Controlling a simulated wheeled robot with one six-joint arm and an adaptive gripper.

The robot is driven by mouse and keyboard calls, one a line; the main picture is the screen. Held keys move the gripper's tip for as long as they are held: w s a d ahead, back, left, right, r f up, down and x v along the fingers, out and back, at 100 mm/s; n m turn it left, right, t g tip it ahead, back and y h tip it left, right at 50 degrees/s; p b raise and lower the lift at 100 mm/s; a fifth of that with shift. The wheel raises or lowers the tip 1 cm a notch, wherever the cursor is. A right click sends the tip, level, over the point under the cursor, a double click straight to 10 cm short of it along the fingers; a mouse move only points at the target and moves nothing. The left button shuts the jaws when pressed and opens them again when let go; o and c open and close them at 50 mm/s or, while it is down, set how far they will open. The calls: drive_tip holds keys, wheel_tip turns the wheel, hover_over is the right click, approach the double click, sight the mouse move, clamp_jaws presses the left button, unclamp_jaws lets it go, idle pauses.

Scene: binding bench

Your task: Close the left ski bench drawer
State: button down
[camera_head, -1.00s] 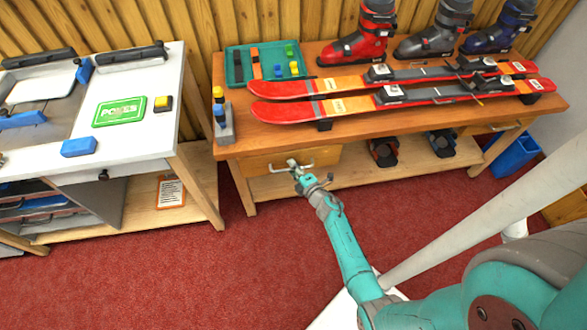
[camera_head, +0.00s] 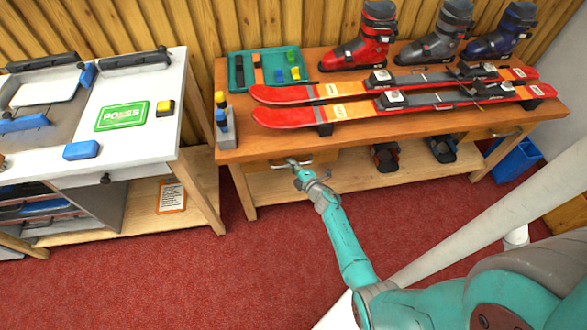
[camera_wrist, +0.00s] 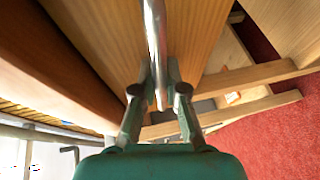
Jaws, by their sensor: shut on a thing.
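The ski bench (camera_head: 400,135) has a wooden left drawer (camera_head: 322,156) under its top, with a metal bar handle (camera_head: 277,165). The drawer front sits back under the edge of the top; whether it is fully flush I cannot tell. My gripper (camera_head: 297,165) is at this handle. In the wrist view, the silver handle bar (camera_wrist: 154,35) runs between the two fingers of my gripper (camera_wrist: 160,78), which are shut on it. The wooden drawer front is behind the bar.
Red skis (camera_head: 300,115), ski boots (camera_head: 352,50) and a teal tray (camera_head: 238,75) are on the bench. Bindings (camera_head: 385,158) lie on its lower shelf. A white-topped bench (camera_head: 135,140) stands at left, a blue bin (camera_head: 515,160) at right. Red carpet (camera_head: 230,270) is open in front.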

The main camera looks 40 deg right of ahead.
drive_tip(key=shift+w+d, duration=0.1)
drive_tip(key=c, duration=1.2)
unclamp_jaws()
drive_tip(key=shift+w, duration=0.1)
drive_tip(key=v, duration=1.2)
